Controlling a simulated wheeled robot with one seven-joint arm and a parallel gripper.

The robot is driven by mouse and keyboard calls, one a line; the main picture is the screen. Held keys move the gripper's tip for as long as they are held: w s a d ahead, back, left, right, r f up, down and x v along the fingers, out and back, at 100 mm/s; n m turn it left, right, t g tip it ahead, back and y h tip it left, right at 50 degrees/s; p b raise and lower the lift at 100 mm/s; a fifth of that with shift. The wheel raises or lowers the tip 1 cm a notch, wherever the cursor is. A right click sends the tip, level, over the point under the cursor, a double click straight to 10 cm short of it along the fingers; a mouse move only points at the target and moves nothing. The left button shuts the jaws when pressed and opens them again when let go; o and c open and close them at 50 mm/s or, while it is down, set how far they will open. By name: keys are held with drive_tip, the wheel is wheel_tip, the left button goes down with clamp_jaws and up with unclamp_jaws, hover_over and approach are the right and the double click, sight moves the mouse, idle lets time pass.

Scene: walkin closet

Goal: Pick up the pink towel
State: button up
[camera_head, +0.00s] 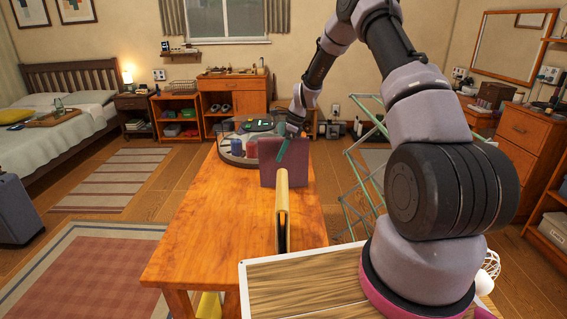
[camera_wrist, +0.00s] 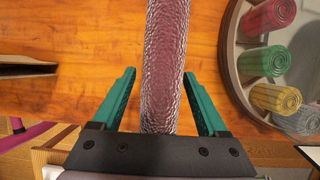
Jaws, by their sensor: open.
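The pink towel (camera_head: 270,176), a dusky maroon-pink slab with a rough texture, stands upright on the wooden table. In the wrist view the towel (camera_wrist: 168,45) shows edge-on as a thick band running up the middle. My gripper (camera_head: 283,150) is at its top edge. In the wrist view my gripper (camera_wrist: 158,78) is open, with one teal finger on each side of the towel. A gap shows beside each finger. The towel's lower part is partly hidden in the head view by a tan folder-like item.
The tan upright item (camera_head: 283,215) stands on the table (camera_head: 215,230) nearer the robot. A round holder (camera_head: 232,160) with rolled coloured cloths (camera_wrist: 268,60) stands beside the towel. A green drying rack (camera_head: 352,180) is to the right. The table's left side is clear.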

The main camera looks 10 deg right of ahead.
drive_tip(key=shift+f, duration=0.25)
idle(0.7)
clamp_jaws()
